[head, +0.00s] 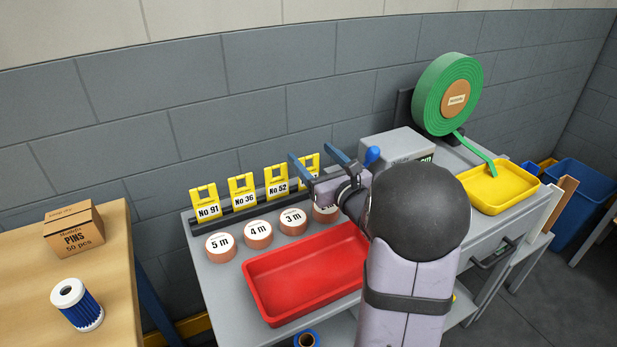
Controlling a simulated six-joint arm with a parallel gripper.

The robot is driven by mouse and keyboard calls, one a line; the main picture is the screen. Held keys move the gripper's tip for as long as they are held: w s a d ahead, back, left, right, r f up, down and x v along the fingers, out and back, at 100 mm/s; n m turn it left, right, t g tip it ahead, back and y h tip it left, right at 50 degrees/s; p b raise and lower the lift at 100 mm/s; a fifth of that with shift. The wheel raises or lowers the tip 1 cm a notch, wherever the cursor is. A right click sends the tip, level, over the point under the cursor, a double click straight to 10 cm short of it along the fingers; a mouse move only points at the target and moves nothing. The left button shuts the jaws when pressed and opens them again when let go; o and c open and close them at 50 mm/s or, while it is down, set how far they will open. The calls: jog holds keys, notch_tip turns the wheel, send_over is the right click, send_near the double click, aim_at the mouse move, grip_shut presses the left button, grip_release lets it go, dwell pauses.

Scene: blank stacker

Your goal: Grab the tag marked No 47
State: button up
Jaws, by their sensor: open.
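Several yellow tags stand in a row in a dark rack (227,220) at the back of the grey bench. I read No 91 (206,202), No 36 (243,193) and No 52 (277,181) on three of them. A fourth yellow tag (312,163) stands at the right end of the row; my gripper covers most of its label, so I cannot read its number. My gripper (312,152) is open, its blue fingers on either side of this fourth tag in the picture. I cannot tell whether they touch it.
Tape rolls (257,234) marked 5 m, 4 m and 3 m, plus a partly hidden one, lie before the rack. A red tray (262,302) is in front. A grey box (392,146), green roll (426,92) and yellow tray (503,206) are right. My arm hides the bench's middle.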

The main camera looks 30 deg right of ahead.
aim_at(309, 168)
notch_tip(309, 168, down, 5)
jog(key=shift+w+r, duration=0.15)
jog(key=shift+w, duration=0.65)
jog(key=shift+w+r, duration=0.1)
jog(key=shift+w, duration=0.65)
jog(key=c, duration=1.1)
